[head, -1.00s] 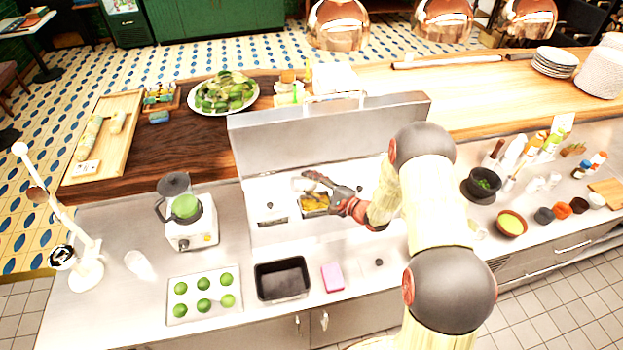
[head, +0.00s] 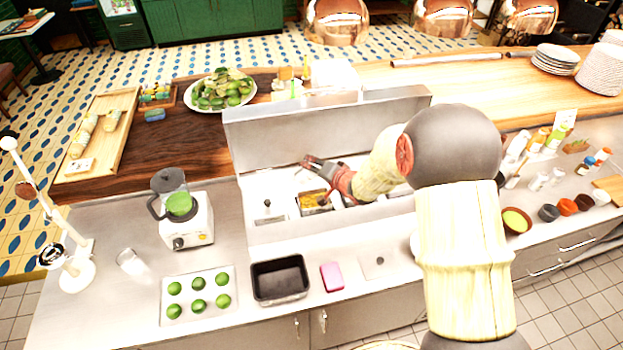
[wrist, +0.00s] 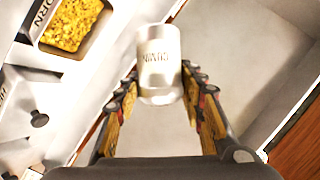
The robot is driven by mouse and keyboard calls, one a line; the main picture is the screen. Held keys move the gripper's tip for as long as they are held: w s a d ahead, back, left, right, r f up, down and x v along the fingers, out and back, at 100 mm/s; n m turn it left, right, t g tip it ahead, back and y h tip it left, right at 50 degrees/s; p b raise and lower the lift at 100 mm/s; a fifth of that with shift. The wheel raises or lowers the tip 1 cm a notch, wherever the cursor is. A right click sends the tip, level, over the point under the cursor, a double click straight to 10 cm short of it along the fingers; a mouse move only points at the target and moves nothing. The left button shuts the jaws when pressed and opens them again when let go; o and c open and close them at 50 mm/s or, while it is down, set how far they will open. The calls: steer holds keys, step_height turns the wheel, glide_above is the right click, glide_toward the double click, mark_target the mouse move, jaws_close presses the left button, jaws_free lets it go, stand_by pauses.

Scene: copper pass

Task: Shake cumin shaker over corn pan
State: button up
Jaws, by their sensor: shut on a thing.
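The cumin shaker (wrist: 160,55), a pale metallic cylinder with a dark label, is between the fingers of my gripper (wrist: 160,80) in the wrist view. My gripper is shut on it. In the head view my gripper (head: 311,165) is over the counter wells, just behind the corn pan; I cannot make out the shaker there. The corn pan (head: 318,212) holds yellow corn (head: 314,199). In the wrist view the corn (wrist: 70,24) lies at upper left, beside the shaker rather than directly behind it. The shaker's exact tilt is unclear.
A raised steel panel (head: 325,125) stands behind the wells. A lidded well (head: 267,212) is left of the corn pan. A black tray (head: 280,279), pink sponge (head: 332,277) and blender (head: 183,215) are on the counter. Copper lamps (head: 337,24) hang above the back.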

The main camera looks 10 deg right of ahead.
steer(key=shift+r+n+h+b, duration=0.15)
steer(key=shift+n+h+b, duration=0.2)
steer(key=shift+b, duration=0.8)
steer(key=shift+a+r+n+h+b, duration=0.2)
steer(key=shift+a+n+h+b, duration=0.15)
steer(key=shift+b, duration=0.9)
steer(key=b, duration=0.4)
steer(key=shift+a+r+n+h+b, duration=0.25)
steer(key=shift+r+n+h+b, duration=0.05)
steer(key=shift+n+h+b, duration=0.1)
steer(key=shift+b, duration=1.25)
steer(key=shift+w+a+r+h+b, duration=0.15)
steer(key=shift+h+b, duration=0.15)
steer(key=shift+b, duration=0.3)
steer(key=b, duration=0.3)
steer(key=shift+s+a+r+n+b, duration=0.1)
steer(key=shift+s+a+n+b, duration=0.1)
steer(key=shift+n+b, duration=0.15)
steer(key=shift+w+b, duration=0.1)
steer(key=shift+b, duration=0.5)
steer(key=b, duration=0.5)
steer(key=shift+w+a+r+n+h, duration=0.1)
steer(key=shift+a+n+h, duration=0.05)
steer(key=shift+n+h, duration=0.15)
steer(key=b, duration=0.4)
steer(key=shift+s+a+r+b, duration=0.15)
steer(key=shift+s+b, duration=0.05)
steer(key=shift+b, duration=0.15)
